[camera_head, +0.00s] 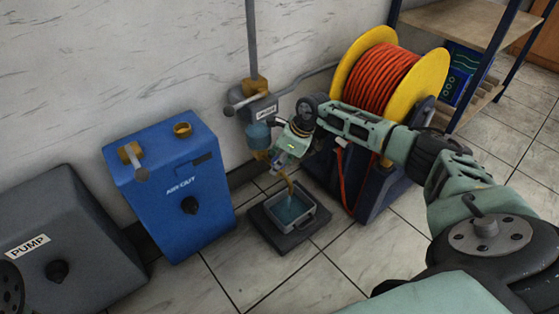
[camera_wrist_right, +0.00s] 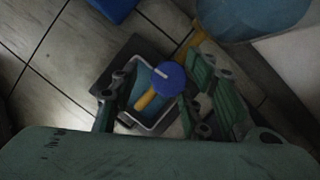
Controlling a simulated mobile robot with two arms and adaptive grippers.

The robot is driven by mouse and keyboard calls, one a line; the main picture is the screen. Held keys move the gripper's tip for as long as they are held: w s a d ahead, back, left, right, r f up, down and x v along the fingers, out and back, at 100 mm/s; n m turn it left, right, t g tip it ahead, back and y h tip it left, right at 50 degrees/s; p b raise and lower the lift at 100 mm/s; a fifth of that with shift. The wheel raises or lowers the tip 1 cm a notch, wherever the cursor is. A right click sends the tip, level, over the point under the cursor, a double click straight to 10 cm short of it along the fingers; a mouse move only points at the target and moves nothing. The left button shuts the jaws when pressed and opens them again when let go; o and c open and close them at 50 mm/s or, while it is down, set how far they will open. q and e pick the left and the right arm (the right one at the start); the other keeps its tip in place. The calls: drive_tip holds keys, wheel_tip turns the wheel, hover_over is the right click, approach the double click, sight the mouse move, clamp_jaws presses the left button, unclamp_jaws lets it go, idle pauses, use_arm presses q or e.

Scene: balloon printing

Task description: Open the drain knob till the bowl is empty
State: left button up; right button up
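The bowl (camera_head: 257,134) is a bluish cup under the grey wall-mounted unit (camera_head: 262,108); its rounded side fills the upper right of the right wrist view (camera_wrist_right: 250,15). The blue drain knob (camera_wrist_right: 168,80) sits on yellow piping. A yellow spout (camera_wrist_right: 146,100) points down over a tray (camera_head: 314,217) holding blue liquid. My right gripper (camera_head: 286,158) is beside the bowl, reaching in from the right. Its fingers (camera_wrist_right: 160,85) are apart on either side of the knob, with a gap at the left; contact at the right is unclear. The liquid level in the bowl cannot be told.
A blue box (camera_head: 185,185) and a grey pump housing (camera_head: 70,245) stand to the left. A hose reel (camera_head: 385,80) with red hose stands close behind my right arm. A shelf (camera_head: 460,25) is at the back right. The tiled floor in front is clear.

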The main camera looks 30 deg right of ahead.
drive_tip(key=shift+d+r, duration=0.25)
drive_tip(key=shift+r, duration=0.2)
drive_tip(key=v, duration=1.1)
drive_tip(key=shift+s, duration=0.1)
drive_tip(key=shift+a, duration=0.1)
